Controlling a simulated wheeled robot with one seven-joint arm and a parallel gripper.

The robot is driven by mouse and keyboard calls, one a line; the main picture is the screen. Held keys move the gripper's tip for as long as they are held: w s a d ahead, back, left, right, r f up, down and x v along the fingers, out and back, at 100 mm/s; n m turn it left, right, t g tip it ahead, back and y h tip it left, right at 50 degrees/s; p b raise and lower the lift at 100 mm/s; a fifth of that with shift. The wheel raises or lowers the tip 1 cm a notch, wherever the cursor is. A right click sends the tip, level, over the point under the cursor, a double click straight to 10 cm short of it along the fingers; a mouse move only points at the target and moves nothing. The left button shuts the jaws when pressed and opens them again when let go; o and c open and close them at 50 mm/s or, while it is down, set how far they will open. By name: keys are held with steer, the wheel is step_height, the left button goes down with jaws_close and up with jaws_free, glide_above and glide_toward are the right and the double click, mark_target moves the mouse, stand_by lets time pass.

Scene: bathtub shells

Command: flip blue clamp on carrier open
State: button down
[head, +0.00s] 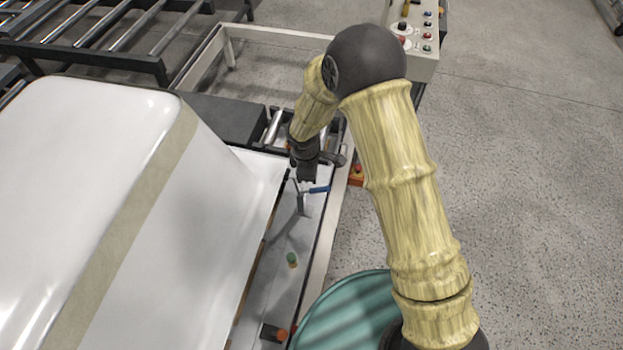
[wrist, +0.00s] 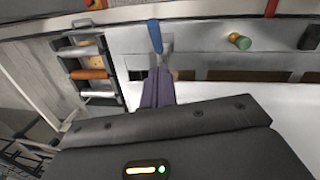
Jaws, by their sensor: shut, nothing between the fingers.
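The blue clamp handle (head: 319,189) sticks out to the right from a grey metal clamp on the carrier (head: 312,225), beside the white tub shell (head: 130,200). My gripper (head: 306,179) is just above and left of the handle. In the wrist view the blue handle (wrist: 155,36) lies just beyond the tips of my shut fingers (wrist: 158,72). The fingers hold nothing. Whether they touch the clamp cannot be told. The clamp's lower part is partly hidden behind the fingers in the wrist view.
A green knob (head: 291,259) and an orange-tipped dark cylinder (head: 274,333) sit nearer along the carrier. A teal drum (head: 348,312) stands at its right. A button panel (head: 420,40) is at the back. Rollers (head: 110,30) lie back left.

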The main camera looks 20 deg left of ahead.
steer(key=shift+s+d+r+b, duration=0.1)
steer(key=shift+d+r, duration=0.05)
steer(key=shift+r, duration=0.75)
steer(key=shift+s+d+r+b, duration=0.1)
steer(key=shift+d+r, duration=0.1)
steer(key=shift+r, duration=0.7)
steer(key=shift+s+d+r+b, duration=0.1)
steer(key=shift+d+r, duration=0.05)
steer(key=shift+r, duration=0.75)
steer(key=s+d+r+m, duration=0.1)
steer(key=d+r+m, duration=0.4)
steer(key=d, duration=0.3)
steer(key=s+d+r+m, duration=0.1)
steer(key=d+r+m, duration=0.35)
steer(key=d, duration=0.45)
steer(key=s+d+r+m, duration=0.4)
steer(key=s+d+m, duration=0.4)
steer(key=d+m, duration=0.2)
steer(key=shift+d+r+t+y, duration=0.15)
steer(key=shift+d+t+y, duration=0.2)
steer(key=shift+d, duration=0.2)
